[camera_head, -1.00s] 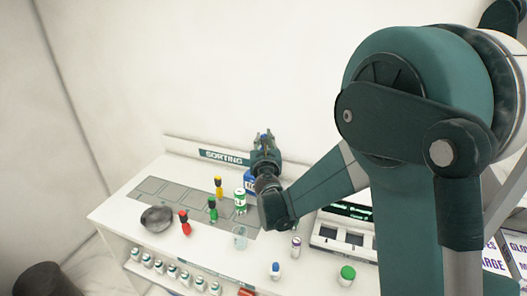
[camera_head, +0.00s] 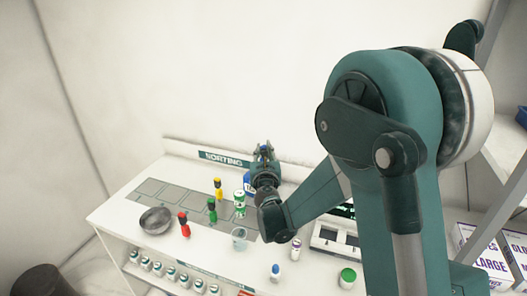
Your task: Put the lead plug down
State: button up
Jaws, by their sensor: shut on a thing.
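My gripper (camera_head: 264,152) is over the back of the white bench, near the right end of the sorting sign. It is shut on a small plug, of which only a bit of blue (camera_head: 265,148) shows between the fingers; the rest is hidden. Similar plugs stand upright on the bench: a yellow plug (camera_head: 218,189), a green plug (camera_head: 212,210) and a red plug (camera_head: 184,225), each with a dark part. A row of grey marked squares (camera_head: 151,188) runs along the back left of the bench, and those at the left are empty.
A green-and-white bottle (camera_head: 239,203) and a blue container (camera_head: 249,181) stand close to my gripper. A metal bowl (camera_head: 155,220), a clear cup (camera_head: 239,239), small bottles (camera_head: 296,248) and a device with a screen (camera_head: 334,236) occupy the bench. Several bottles line the shelf below.

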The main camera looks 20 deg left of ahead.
jog(key=shift+f, duration=0.2)
jog(key=o, duration=0.8)
jog(key=shift+o, duration=0.2)
jog(key=shift+r, duration=0.2)
jog(key=shift+s, duration=0.15)
jog(key=v, duration=1.1)
jog(key=shift+s+d+p, duration=0.2)
jog(key=shift+s+p, duration=0.15)
jog(key=shift+p, duration=0.1)
